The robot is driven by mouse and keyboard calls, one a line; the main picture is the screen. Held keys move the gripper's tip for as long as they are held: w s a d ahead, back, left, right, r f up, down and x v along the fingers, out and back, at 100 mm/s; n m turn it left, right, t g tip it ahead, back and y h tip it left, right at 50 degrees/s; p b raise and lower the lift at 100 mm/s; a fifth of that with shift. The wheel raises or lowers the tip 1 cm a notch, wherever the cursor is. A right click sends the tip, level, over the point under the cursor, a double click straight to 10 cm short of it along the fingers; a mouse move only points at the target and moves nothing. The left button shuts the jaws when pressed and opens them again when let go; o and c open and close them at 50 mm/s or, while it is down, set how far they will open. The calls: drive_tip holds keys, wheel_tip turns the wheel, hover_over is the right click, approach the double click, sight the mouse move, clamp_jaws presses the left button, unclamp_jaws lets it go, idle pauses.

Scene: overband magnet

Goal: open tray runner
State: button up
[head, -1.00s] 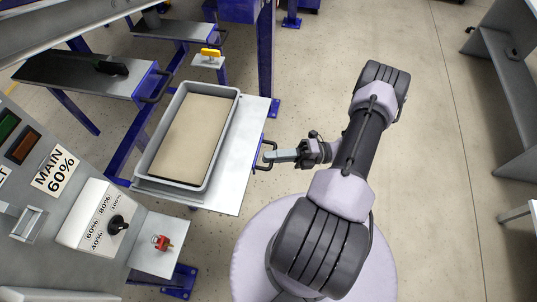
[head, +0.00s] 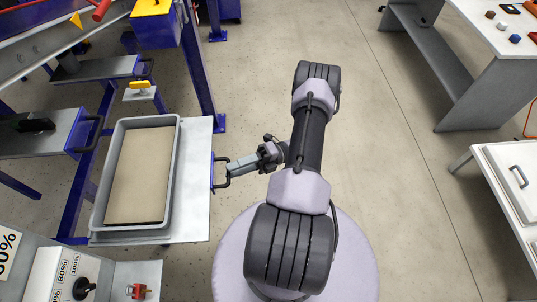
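The tray runner (head: 196,200) is a flat pale metal plate at left of centre, with a blue front edge and a black loop handle (head: 220,184) on its right side. A grey tray (head: 176,150) with a beige, flat bottom rests on the runner. My gripper (head: 231,168) reaches in from the right, with its fingertips at the outer bar of the handle. From above the fingers overlap, so I cannot tell whether they are closed around the bar.
A blue post (head: 204,75) stands just beyond the runner's far corner. Neighbouring runners with dark handles lie further left. A control panel (head: 45,270) with a dial is at the lower left. A grey bench (head: 445,60) and a white drawer unit (head: 505,190) stand right, with open floor between.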

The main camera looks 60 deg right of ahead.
drive_tip(key=b+v, duration=0.6)
drive_tip(key=v, duration=0.9)
drive_tip(key=shift+s, duration=0.1)
